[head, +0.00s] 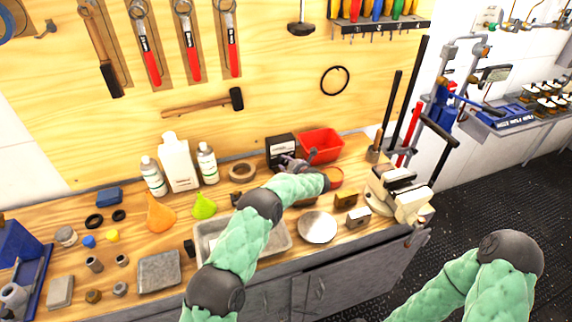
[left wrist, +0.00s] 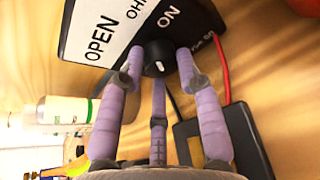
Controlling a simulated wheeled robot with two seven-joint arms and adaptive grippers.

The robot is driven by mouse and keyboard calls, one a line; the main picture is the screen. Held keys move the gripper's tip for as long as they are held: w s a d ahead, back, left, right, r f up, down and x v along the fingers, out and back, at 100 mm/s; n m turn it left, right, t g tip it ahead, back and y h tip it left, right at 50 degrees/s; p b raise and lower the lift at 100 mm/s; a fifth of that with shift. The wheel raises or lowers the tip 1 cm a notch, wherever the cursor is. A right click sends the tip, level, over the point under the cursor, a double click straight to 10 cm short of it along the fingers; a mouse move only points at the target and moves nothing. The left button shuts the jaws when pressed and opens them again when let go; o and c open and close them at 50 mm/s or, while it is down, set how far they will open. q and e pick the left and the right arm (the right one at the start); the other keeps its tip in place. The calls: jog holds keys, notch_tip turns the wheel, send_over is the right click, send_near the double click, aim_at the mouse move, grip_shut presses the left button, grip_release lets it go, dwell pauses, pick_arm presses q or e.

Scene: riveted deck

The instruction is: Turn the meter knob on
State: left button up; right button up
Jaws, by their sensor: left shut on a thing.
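The meter (head: 281,148) is a dark box with a pale label, standing at the back of the bench against the pegboard. In the left wrist view the meter (left wrist: 105,32) fills the top, with its white face lettered OPEN, OHM and ON. Its round black knob (left wrist: 157,55) has a small white mark; I cannot tell which word it points to. My left gripper (head: 294,163) is at the meter's front. In the left wrist view its purple fingers (left wrist: 160,62) are closed around the knob. My right arm shows at the lower right, but its gripper is out of view.
A red bin (head: 322,143) stands just right of the meter, and a tape roll (head: 242,171) lies to its left. White bottles (head: 178,163) stand further left. A metal tray (head: 283,238) lies under my left arm. A vise (head: 400,192) is at the bench's right end.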

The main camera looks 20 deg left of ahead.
pick_arm(q)
jog(key=shift+w+d+r+m, duration=0.1)
jog(key=shift+w+d+m, duration=0.05)
jog(key=shift+m, duration=0.35)
jog(key=shift+y, duration=0.4)
jog(key=o, duration=1.1)
jog(key=shift+d, duration=0.1)
notch_tip(320, 180, up, 10)
jog(key=shift+f, duration=0.1)
